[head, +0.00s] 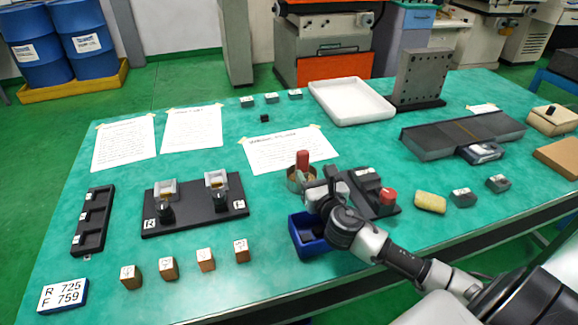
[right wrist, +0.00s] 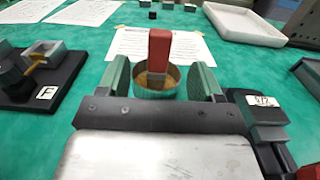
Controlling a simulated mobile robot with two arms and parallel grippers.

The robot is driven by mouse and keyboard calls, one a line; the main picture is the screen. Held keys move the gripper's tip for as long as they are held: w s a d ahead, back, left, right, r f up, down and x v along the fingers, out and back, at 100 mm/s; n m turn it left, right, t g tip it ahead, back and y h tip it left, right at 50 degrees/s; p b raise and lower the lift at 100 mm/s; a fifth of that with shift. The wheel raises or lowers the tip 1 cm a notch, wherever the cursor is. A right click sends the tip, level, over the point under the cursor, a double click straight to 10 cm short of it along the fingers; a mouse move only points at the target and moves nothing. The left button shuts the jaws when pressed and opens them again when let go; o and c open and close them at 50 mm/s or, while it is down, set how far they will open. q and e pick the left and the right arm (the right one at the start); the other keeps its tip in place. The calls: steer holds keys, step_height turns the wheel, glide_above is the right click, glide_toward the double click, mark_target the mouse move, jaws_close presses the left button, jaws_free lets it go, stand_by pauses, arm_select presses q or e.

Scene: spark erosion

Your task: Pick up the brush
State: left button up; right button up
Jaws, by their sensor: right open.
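The brush (head: 302,160) has a red handle and stands upright in a small round metal cup (head: 294,183) on the green table. In the right wrist view the brush (right wrist: 159,52) and the cup (right wrist: 150,92) appear centred between the two fingers. My right gripper (head: 318,182) is open and empty, close to the cup on its near right side. In the right wrist view its gripper (right wrist: 161,82) has one finger to each side of the cup, with gaps. The lower end of the brush is hidden in the cup. My left gripper is out of view.
A blue bin (head: 305,247) stands just in front of the cup. A black fixture with a red knob (head: 388,195) is to the right. Paper sheets (head: 290,148) lie behind the cup. A black two-station fixture (head: 195,222) is at left; a white tray (head: 350,119) is behind.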

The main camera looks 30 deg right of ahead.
mark_target(304, 156)
steer(key=x, duration=0.5)
steer(key=shift+d, duration=0.15)
steer(key=shift+w+d+r, duration=0.1)
steer(key=shift+w+r, duration=0.05)
steer(key=shift+w, duration=0.4)
steer(key=x, duration=0.4)
steer(key=shift+w, duration=0.25)
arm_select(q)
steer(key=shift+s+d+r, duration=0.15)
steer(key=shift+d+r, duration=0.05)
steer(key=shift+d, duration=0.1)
arm_select(e)
steer(key=shift+s, duration=0.1)
steer(key=c, duration=1)
steer(key=shift+r, duration=0.1)
